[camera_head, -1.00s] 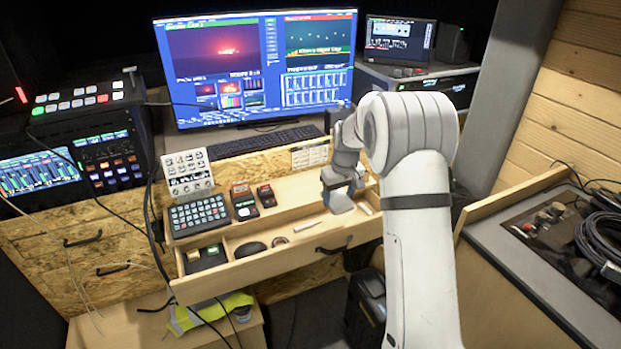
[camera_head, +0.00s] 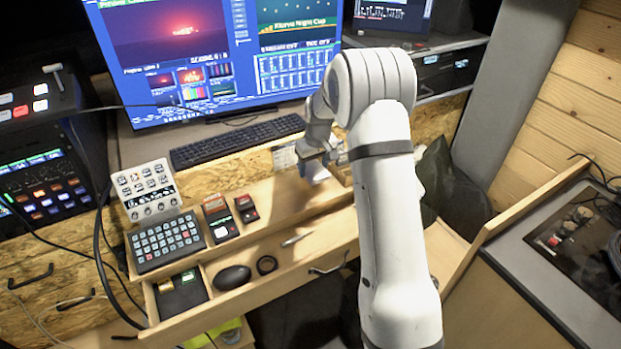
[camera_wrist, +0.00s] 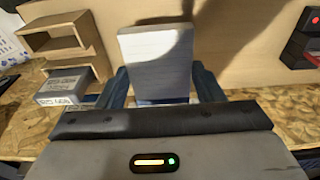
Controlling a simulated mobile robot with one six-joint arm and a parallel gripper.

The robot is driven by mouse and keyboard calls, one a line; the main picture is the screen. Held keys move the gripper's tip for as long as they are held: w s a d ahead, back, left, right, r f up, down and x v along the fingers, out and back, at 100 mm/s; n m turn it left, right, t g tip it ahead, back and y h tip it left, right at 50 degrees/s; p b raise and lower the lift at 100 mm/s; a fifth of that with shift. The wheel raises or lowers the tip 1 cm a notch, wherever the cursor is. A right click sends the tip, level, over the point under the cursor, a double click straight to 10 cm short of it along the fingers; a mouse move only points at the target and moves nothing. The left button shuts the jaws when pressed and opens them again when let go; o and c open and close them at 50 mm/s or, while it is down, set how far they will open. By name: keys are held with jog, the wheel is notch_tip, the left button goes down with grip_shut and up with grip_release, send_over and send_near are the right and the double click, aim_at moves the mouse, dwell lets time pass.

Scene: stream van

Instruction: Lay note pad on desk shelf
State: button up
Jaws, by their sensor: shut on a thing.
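My gripper (camera_head: 318,162) is shut on a small white note pad (camera_wrist: 157,62). In the wrist view the pad stands out between the two dark blue fingers (camera_wrist: 158,88). In the head view the pad (camera_head: 317,173) is partly hidden by the gripper, over the right part of the pale wooden desk shelf (camera_head: 270,204). A pale wooden surface lies behind the pad in the wrist view. I cannot tell whether the pad touches it.
A button pad (camera_head: 166,241) and two small red-and-black boxes (camera_head: 218,218) occupy the shelf's left part. An open drawer (camera_head: 310,258) juts out below, holding a black mouse (camera_head: 232,277). A keyboard (camera_head: 237,140) lies behind. Bare shelf shows right of the boxes.

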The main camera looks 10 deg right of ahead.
aim_at(314, 188)
jog(key=shift+d+f+p, duration=0.1)
jog(key=shift+f+p, duration=0.2)
jog(key=shift+f, duration=2.45)
jog(key=shift+f, duration=0.2)
jog(key=o, duration=1)
jog(key=shift+r, duration=0.1)
